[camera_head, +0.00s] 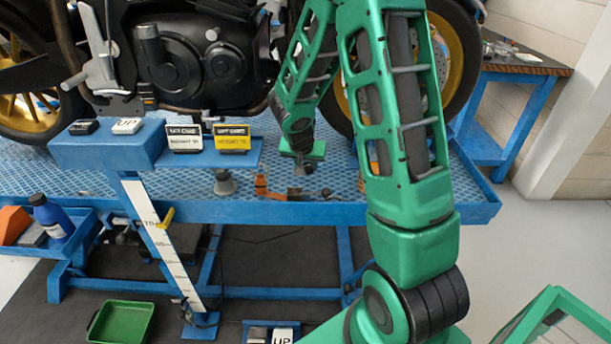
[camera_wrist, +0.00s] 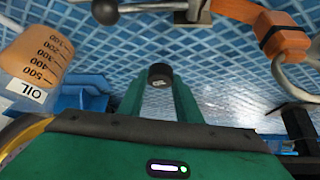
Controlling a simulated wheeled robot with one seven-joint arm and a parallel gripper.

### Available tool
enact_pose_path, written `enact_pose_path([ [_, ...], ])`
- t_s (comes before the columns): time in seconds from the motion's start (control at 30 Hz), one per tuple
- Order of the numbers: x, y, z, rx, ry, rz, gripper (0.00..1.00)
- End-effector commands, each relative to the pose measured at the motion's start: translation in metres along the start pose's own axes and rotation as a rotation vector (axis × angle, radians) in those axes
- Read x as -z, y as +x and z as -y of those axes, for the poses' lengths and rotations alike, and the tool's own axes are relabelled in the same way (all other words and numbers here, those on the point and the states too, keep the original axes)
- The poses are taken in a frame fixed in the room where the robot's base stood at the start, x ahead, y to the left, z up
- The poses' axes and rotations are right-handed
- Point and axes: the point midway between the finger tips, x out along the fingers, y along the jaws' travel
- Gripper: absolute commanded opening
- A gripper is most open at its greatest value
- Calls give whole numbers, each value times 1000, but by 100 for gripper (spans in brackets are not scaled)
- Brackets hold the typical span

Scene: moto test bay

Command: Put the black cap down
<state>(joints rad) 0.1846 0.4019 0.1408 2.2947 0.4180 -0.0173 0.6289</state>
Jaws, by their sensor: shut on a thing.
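The black cap (camera_wrist: 160,75) is small and round with faint pale marking on its side. In the wrist view it sits between the tips of my green gripper (camera_wrist: 160,88), which is shut on it. The blue patterned platform (camera_wrist: 215,85) shows behind it; I cannot tell how high the cap is above it. In the head view my gripper (camera_head: 303,158) is over the blue lift platform (camera_head: 360,212), below the motorcycle; the cap is too small to make out there.
An orange OIL measuring cup (camera_wrist: 35,55) stands left in the wrist view. An orange-handled tool (camera_wrist: 282,35) with a metal hook is upper right. The motorcycle (camera_head: 200,60) stands behind. A blue shelf (camera_head: 105,150) holds small signs. A green tray (camera_head: 122,322) lies on the floor.

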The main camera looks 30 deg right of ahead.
Motion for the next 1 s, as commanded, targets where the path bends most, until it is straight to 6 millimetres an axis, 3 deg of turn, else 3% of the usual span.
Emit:
enact_pose_path([
  [0.33, -20, 32, -2, -2, 1, 2, 0],
  [0.7, -23, 37, -2, -1, 2, 1, 0],
  [0.73, -23, 37, -2, -1, 2, 0, 34],
  [0.8, -23, 37, -2, -1, 2, 0, 50],
  [1.0, -23, 37, -2, -1, 2, 0, 50],
])
